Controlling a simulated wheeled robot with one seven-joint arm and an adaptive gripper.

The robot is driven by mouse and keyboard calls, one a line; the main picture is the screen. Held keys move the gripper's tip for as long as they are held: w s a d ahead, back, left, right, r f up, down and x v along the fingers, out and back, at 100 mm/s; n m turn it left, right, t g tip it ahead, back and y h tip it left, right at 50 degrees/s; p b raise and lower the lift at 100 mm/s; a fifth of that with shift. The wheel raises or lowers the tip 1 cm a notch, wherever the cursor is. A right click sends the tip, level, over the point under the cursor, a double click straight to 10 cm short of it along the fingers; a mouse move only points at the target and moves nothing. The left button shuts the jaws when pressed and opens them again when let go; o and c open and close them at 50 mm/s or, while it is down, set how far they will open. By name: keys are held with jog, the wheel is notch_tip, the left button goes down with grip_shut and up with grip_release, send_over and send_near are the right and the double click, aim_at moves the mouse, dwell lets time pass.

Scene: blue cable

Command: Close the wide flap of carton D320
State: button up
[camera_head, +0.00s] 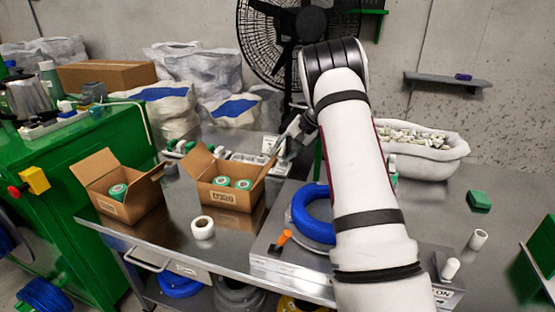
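Carton D320 (224,197) is an open brown cardboard box on the metal table, left of centre. Its label faces the front, and green-and-white rolls (243,184) sit inside. One flap (197,160) stands up at its left and another (268,173) sticks up at its right. I cannot tell which is the wide flap. My gripper (284,143) is above and behind the right side of the carton, close to the right flap. It looks small and angled, and I cannot tell whether its fingers are open or whether it touches the flap.
Another open carton (120,206) stands to the left. A white roll (202,228) lies in front of carton D320. A blue cable coil (313,214) lies on a raised metal platform at the right, partly behind my arm. White items and a power strip sit behind the cartons.

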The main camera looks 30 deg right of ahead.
jog(key=shift+x, duration=1.55)
grip_shut()
